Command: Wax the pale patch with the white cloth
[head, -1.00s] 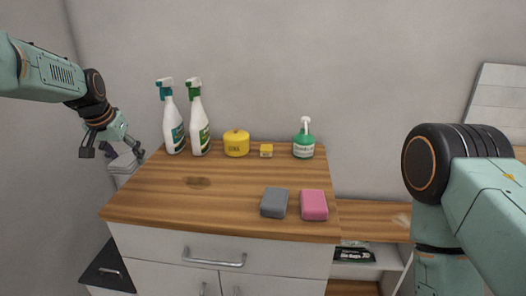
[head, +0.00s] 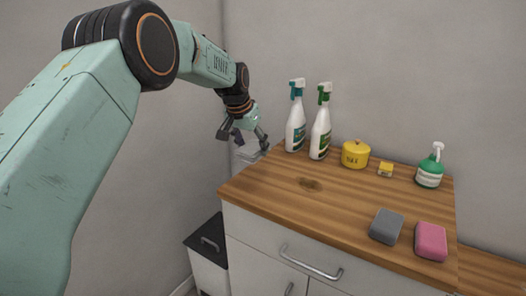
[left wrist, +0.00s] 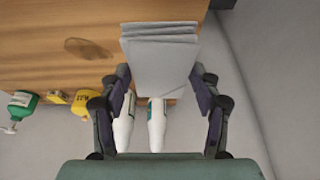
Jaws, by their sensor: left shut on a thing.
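My left gripper (head: 243,137) is at the left end of the wooden counter. It is shut on the white cloth (left wrist: 163,65), which shows folded, greyish white and layered between the fingers in the left wrist view. In the head view only a pale bit of the cloth shows by the fingers (head: 248,152). I see no clearly pale patch in the current frames. My right gripper is out of view.
A grey sponge (head: 387,226) and pink sponge (head: 431,241) lie at the front right.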

